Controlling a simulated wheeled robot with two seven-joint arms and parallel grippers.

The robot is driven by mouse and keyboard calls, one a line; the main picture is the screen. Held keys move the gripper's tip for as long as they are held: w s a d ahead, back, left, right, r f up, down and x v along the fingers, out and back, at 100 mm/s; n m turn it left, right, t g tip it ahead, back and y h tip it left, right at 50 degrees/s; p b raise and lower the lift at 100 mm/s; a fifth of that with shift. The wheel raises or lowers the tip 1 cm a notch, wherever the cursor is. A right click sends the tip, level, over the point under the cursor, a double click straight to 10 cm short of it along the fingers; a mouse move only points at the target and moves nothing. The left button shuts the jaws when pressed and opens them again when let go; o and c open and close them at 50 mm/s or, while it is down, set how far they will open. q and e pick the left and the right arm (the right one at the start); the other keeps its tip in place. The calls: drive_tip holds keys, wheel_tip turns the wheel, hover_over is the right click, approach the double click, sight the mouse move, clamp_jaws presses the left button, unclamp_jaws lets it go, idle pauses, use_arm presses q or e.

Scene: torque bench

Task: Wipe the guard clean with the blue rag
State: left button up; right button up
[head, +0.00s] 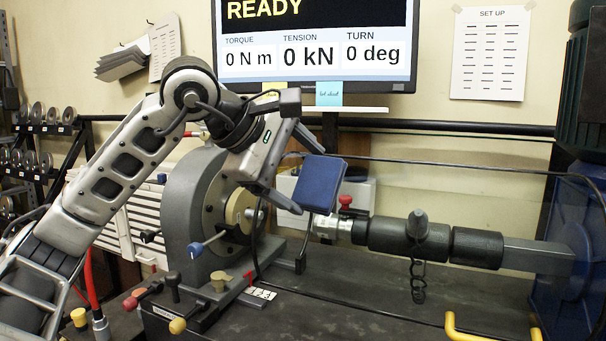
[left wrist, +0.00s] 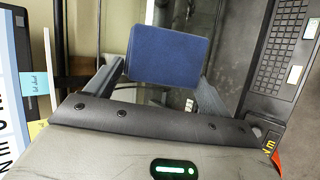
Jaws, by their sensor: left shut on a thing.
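My left gripper (head: 309,181) is shut on the blue rag (head: 322,185), a flat, pad-like blue piece, and holds it in the air in front of the bench's round grey head. In the left wrist view the rag (left wrist: 168,54) sits between the two fingers of the gripper (left wrist: 163,76). A thin dark outline (head: 430,163) runs around the shaft area and may be the edge of a clear guard; I cannot tell for sure. I cannot make out dirt on it, or whether the rag touches it. My right gripper is not in view.
The grey round head (head: 186,205) stands left of the rag, with several knobs and levers below it. A dark shaft (head: 395,238) runs right to a blue housing (head: 572,240). A screen (head: 320,73) hangs behind. A yellow handle (head: 466,331) is at the lower right.

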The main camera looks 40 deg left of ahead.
use_arm(q)
drive_tip(key=shift+s+d+r+p, duration=0.1)
drive_tip(key=shift+s+r+p, duration=0.3)
drive_tip(key=shift+s+r, duration=0.2)
drive_tip(key=shift+s+d+r, duration=0.15)
drive_tip(key=shift+s+r, duration=0.25)
drive_tip(key=shift+s, duration=0.15)
drive_tip(key=w, duration=0.1)
drive_tip(key=w+f, duration=0.1)
drive_tip(key=w, duration=0.1)
drive_tip(key=w+a+f, duration=0.1)
drive_tip(key=shift+w+f, duration=0.15)
drive_tip(key=shift+f, duration=0.1)
drive_tip(key=shift+w+a+f, duration=0.15)
drive_tip(key=shift+w+f, duration=0.1)
drive_tip(key=shift+w, duration=0.25)
drive_tip(key=shift+w+a+f, duration=0.1)
drive_tip(key=shift+w+f, duration=0.15)
drive_tip(key=shift+w, duration=0.2)
